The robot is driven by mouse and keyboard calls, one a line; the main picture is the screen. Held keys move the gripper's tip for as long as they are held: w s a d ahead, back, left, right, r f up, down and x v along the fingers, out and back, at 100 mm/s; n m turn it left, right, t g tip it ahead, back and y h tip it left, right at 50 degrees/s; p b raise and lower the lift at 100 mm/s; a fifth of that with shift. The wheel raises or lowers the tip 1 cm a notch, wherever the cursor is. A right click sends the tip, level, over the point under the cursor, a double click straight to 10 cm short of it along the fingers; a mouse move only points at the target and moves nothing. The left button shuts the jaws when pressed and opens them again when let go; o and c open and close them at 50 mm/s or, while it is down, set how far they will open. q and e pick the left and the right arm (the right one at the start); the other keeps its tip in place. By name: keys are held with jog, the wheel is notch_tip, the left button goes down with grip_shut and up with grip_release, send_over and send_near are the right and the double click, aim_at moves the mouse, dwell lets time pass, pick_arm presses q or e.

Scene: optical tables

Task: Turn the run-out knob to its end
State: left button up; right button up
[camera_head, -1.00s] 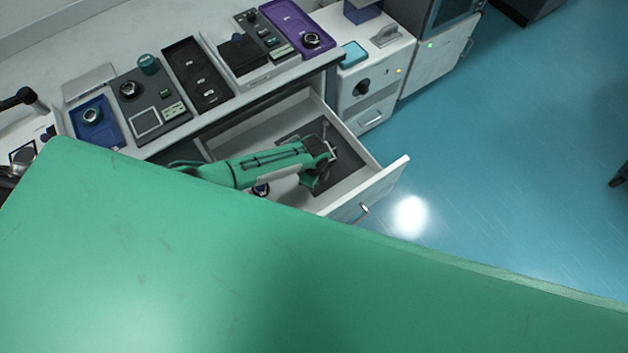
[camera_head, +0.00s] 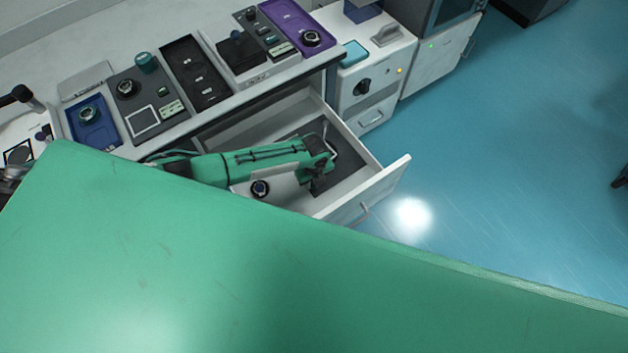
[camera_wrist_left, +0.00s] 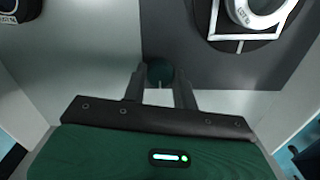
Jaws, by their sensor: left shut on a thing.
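The knob in the left wrist view is a round dark teal cap (camera_wrist_left: 160,73) at the edge of a dark grey plate (camera_wrist_left: 215,62). My left gripper (camera_wrist_left: 160,84) is shut on it, with one finger on each side. In the head view my left gripper (camera_head: 323,166) reaches down into an open drawer (camera_head: 372,188), over the dark plate. The knob is hidden there behind the gripper. I cannot read any mark showing how far the knob is turned. My right gripper is not in view.
A second knob (camera_head: 260,188) sits on a pale panel below my arm. The bench top carries several devices, including a blue tray (camera_head: 102,136) and a purple tray (camera_head: 288,18). A white cabinet (camera_head: 378,70) stands beyond the drawer.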

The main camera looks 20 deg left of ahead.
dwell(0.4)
pick_arm(q)
jog(key=o, duration=1)
jog(key=shift+c, duration=0.2)
notch_tip(320, 180, up, 14)
jog(key=shift+f, duration=0.1)
